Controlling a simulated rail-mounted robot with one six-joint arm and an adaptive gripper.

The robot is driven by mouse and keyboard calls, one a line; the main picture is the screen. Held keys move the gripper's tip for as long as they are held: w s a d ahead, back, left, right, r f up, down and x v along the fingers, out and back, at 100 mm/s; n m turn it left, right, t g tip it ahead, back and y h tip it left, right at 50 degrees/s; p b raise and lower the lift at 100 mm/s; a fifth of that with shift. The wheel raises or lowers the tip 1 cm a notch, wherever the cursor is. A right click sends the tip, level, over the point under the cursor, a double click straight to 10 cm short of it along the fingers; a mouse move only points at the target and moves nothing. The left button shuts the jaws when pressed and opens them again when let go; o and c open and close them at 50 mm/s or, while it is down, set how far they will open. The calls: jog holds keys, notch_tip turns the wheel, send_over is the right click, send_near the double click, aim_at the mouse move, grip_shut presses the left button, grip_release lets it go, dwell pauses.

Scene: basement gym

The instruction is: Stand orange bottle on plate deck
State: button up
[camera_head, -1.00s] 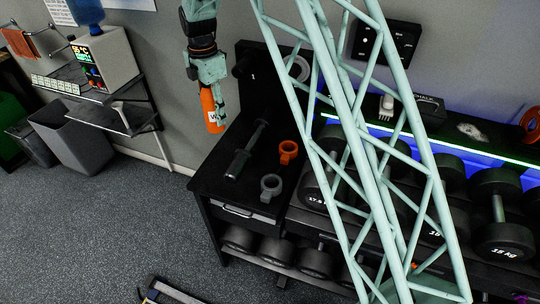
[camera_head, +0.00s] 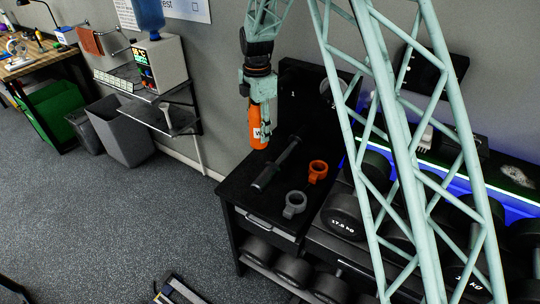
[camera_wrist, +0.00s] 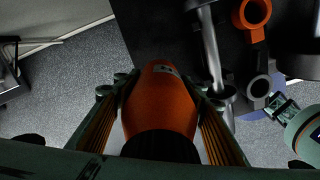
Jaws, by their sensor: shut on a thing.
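The orange bottle (camera_head: 256,130), with a white label, hangs upright below my gripper (camera_head: 259,108) in the head view. In the wrist view the bottle (camera_wrist: 160,105) fills the space between the fingers, and my gripper (camera_wrist: 160,125) is shut on it. The plate deck (camera_head: 237,184) is the black top at the left end of the rack. The bottle's lower end appears at the deck's back left edge. The deck (camera_wrist: 150,25) also shows beyond the bottle in the wrist view. The gap between bottle and deck is hard to judge.
On the deck lie a dark bar (camera_head: 275,165), an orange collar (camera_head: 317,171) and a grey collar (camera_head: 294,204). The deck's front left part is bare. Dumbbells (camera_head: 345,211) stand to the right. A wall shelf (camera_head: 170,117) and a grey bin (camera_head: 122,132) are at left.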

aim_at(258, 124)
jog(key=shift+f, duration=2.55)
jog(key=shift+f, duration=1.9)
jog(key=shift+f+b, duration=0.2)
jog(key=shift+b, duration=0.15)
jog(key=o, duration=0.9)
jog(key=shift+r, duration=0.15)
notch_tip(258, 124, up, 11)
jog(key=shift+r+p, duration=0.15)
jog(key=shift+p, duration=0.3)
jog(key=shift+r, duration=0.4)
